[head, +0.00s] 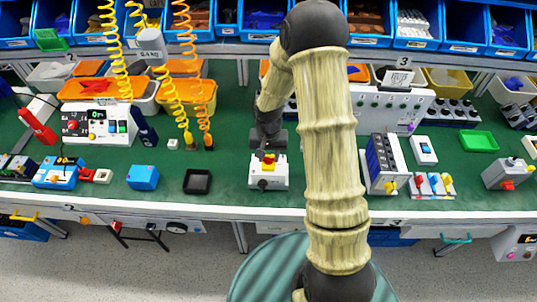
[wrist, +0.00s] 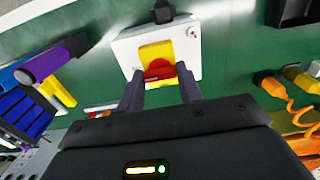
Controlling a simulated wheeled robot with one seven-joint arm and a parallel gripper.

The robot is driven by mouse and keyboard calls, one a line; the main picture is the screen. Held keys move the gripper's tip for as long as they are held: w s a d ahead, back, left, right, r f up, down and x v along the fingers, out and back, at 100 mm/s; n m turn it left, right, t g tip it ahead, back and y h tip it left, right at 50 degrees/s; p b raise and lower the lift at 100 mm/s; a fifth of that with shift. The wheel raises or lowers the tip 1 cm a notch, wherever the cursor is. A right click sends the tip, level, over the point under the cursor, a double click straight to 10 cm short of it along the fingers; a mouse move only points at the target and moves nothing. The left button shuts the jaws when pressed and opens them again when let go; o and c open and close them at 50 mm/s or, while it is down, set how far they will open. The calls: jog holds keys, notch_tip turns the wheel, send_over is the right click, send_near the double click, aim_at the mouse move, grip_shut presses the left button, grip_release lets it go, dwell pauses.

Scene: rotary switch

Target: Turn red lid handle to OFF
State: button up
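A white switch box (head: 268,181) stands on the green worktop near its front edge. In the wrist view the box (wrist: 195,60) has a yellow plate (wrist: 157,49) with a red handle (wrist: 160,71) on it. My gripper (wrist: 160,73) is over the handle, its two dark fingers apart with the handle between their tips. I cannot tell whether the fingers touch it. In the head view my gripper (head: 269,149) is just behind and above the box, partly covering its top. The handle is small there, and no OFF marking is readable.
A black tray (head: 197,181) and a blue box (head: 143,177) stand to the left. A switch rack (head: 383,165) and a small panel of coloured switches (head: 433,185) stand to the right. Orange coiled cables (head: 205,120) hang behind left.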

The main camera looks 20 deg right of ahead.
jog(key=shift+n, duration=0.5)
jog(key=shift+c, duration=0.2)
jog(key=n, duration=0.3)
jog(key=shift+p, duration=0.35)
jog(key=n+p, duration=0.1)
jog(key=n, duration=0.3)
jog(key=shift+r+n, duration=0.1)
jog(key=shift+n, duration=0.3)
jog(key=n+p, duration=0.1)
jog(key=n, duration=0.3)
jog(key=shift+n, duration=0.3)
jog(key=shift+n+p, duration=0.85)
jog(key=shift+n, duration=1.45)
jog(key=o, duration=1)
